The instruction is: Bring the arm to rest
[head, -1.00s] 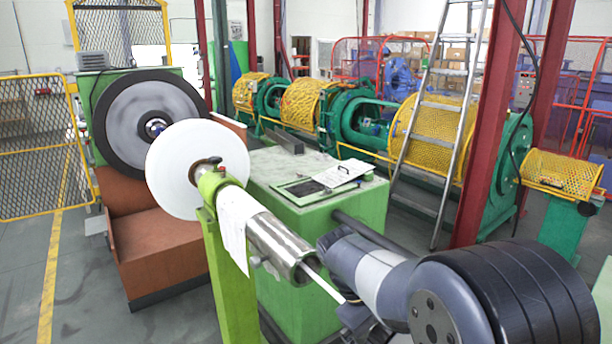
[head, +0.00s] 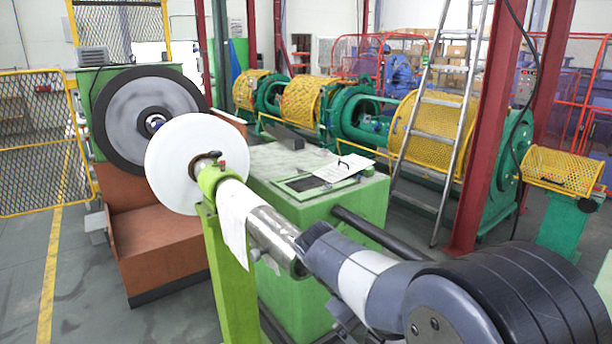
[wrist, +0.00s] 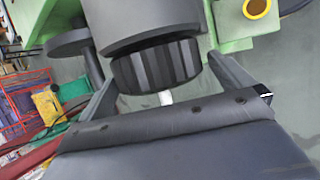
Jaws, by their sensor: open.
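My arm (head: 365,275) reaches in from the lower right of the head view. Its far end overlaps the end of the steel shaft in the picture; I cannot tell whether they touch. In the wrist view my gripper (wrist: 165,85) is open, with one grey finger at the left and one at the right. No held object shows between them. A dark ribbed round part under a grey cylinder appears beyond the fingers; I cannot tell what it belongs to.
A green stand (head: 228,270) carries the steel shaft (head: 272,238) and a white disc (head: 185,165), close to my arm. A green cabinet (head: 345,215) with papers (head: 343,169) stands behind. A ladder (head: 425,135) and red column (head: 488,135) stand farther back. Floor shows at the left.

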